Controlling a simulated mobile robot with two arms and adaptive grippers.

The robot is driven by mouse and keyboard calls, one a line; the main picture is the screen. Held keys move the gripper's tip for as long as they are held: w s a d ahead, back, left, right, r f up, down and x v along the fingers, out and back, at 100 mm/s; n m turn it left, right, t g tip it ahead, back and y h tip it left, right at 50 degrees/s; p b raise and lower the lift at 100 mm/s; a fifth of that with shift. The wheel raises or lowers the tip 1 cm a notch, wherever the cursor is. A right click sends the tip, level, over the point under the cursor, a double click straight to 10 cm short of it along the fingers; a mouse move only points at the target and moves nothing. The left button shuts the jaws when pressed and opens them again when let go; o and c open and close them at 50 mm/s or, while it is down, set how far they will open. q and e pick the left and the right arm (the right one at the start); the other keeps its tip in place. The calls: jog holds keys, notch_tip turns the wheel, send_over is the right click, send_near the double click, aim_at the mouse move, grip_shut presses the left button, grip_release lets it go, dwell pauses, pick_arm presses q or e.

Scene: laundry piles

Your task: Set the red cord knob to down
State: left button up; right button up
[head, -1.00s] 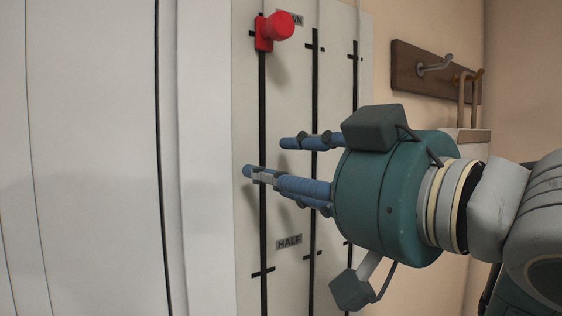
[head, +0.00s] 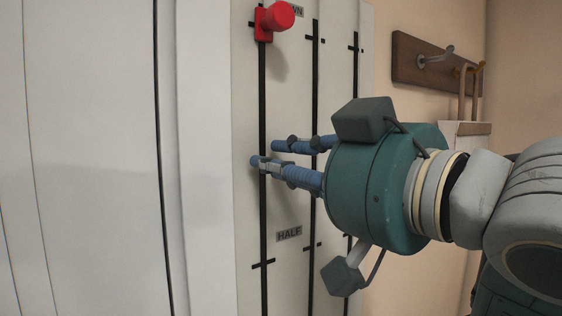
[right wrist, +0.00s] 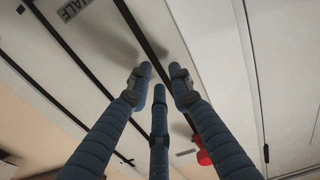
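The red cord knob (head: 272,20) sits on the leftmost black vertical track (head: 262,90) of the white panel, at the top of the head view. It is level with a tick mark, beside a label (head: 298,10) that reads "WN", its start hidden by the knob. My right gripper (head: 264,153) is below the knob, apart from it, with its blue fingertips in front of the same track. In the right wrist view the fingertips (right wrist: 160,72) are a small way apart with nothing between them; the red knob (right wrist: 203,152) shows beside the right finger. My left gripper is not in view.
A "HALF" label (head: 289,234) is lower on the panel. Two more black tracks run to the right of the first. A wooden rack with hooks (head: 437,65) is on the wall at right. A plain white surface (head: 85,150) fills the left.

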jog(key=o, duration=0.4)
jog(key=v, duration=1.2)
